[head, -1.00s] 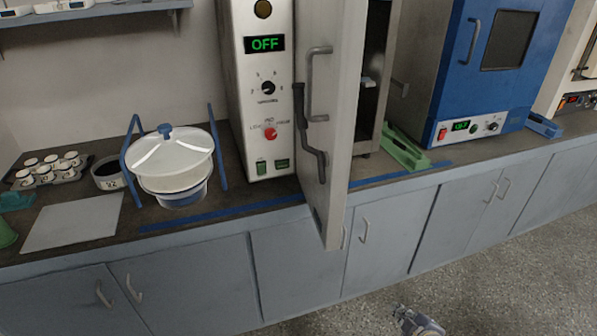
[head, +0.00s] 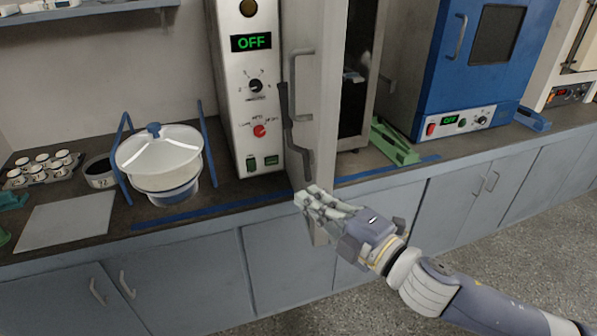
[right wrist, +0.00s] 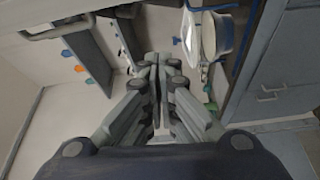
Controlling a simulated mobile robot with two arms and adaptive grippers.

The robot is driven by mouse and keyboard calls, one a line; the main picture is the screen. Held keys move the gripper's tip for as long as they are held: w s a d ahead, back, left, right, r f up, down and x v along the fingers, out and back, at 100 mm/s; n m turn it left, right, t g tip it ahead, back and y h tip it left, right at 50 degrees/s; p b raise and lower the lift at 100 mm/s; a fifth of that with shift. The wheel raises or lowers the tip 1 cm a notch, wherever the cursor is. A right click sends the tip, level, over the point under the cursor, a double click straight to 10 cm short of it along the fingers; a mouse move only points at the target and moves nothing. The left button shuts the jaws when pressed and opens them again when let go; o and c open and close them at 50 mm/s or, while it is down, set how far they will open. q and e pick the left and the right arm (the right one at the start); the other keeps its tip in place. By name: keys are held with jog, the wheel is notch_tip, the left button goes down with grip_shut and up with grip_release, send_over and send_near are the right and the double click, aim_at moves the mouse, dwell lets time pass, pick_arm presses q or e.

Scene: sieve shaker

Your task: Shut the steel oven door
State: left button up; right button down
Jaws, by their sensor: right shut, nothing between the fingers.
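The steel oven's tall grey door (head: 322,95) stands swung open, seen nearly edge-on in the head view. It has a bar handle (head: 296,85) and a dark lever (head: 294,140) below it. The oven's control panel (head: 238,105) reads OFF; part of the dark interior (head: 357,80) shows right of the door. My right gripper (head: 312,198) is shut and empty at the door's lower end, covering part of it. I cannot tell if it touches. In the right wrist view my fingers (right wrist: 157,68) are together. My left gripper is not in view.
A white lidded bowl (head: 158,155) with blue uprights stands on the counter left of the oven. A green holder (head: 393,143) and a blue oven (head: 470,70) are to the right. Grey cabinets (head: 190,270) front the counter. Open floor (head: 510,240) lies at lower right.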

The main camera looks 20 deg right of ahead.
jog(key=p+x, duration=0.3)
jog(key=x, duration=0.6)
jog(key=d, duration=0.4)
jog(key=shift+w+f, duration=0.1)
jog(key=shift+f, duration=0.1)
jog(key=shift+d, duration=0.15)
